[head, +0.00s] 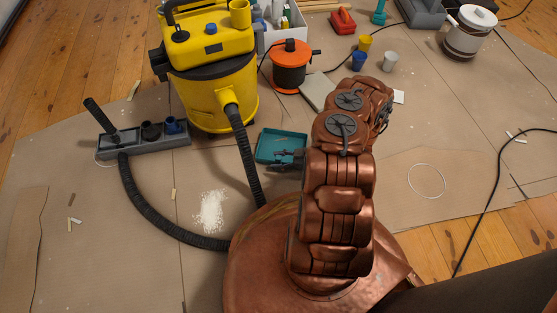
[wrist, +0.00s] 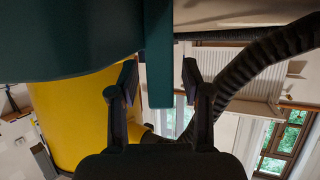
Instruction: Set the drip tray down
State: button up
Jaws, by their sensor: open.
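The teal drip tray (head: 268,148) is just right of the yellow vacuum's hose, low over the cardboard. I cannot tell whether it rests fully on the cardboard. My gripper (head: 288,160) is at its right side, partly covering its edge. In the wrist view the tray (wrist: 70,45) fills the upper left, and its teal wall hangs down between the two fingertips of my gripper (wrist: 160,85). The fingers stand apart, with a gap on each side of the wall.
A yellow vacuum (head: 212,75) and its black hose (head: 243,150) stand left of the tray. An orange reel (head: 291,66) and a pale slab (head: 317,92) lie behind it. White powder (head: 211,210) is spilled at front left. Bare cardboard (head: 440,150) lies to the right.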

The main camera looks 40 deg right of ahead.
jog(key=p+v, duration=0.5)
jog(key=v, duration=0.6)
jog(key=w+d+r+m+h, duration=0.1)
jog(key=w+d+r+h, duration=0.2)
jog(key=w+d+r, duration=0.5)
jog(key=w+d+r+h, duration=0.1)
jog(key=w+r+h, duration=0.35)
jog(key=w, duration=0.65)
jog(key=w+a+r+m+g+h, duration=0.2)
jog(key=r, duration=0.6)
jog(key=w+a+r+m+g+h, duration=0.1)
jog(key=w+a+r+h, duration=0.1)
jog(key=r, duration=0.7)
jog(key=s+a+r+m+g, duration=0.3)
jog(key=s+a+r+g, duration=0.1)
jog(key=s+a+r, duration=0.8)
jog(key=s+a+r+g, duration=0.2)
jog(key=s+a, duration=0.4)
jog(key=s, duration=0.4)
jog(key=s+a+r+m+g+y, duration=0.1)
jog(key=s+a, duration=0.4)
jog(key=s, duration=0.5)
jog(key=s+a+r+g+y, duration=0.1)
jog(key=s+a+r+g, duration=0.1)
jog(key=s+a, duration=0.4)
jog(key=s+g, duration=0.1)
jog(key=s, duration=0.3)
jog(key=shift+s+a+r+m, duration=0.2)
jog(key=shift+a+r+m, duration=0.1)
jog(key=shift+a+m, duration=0.1)
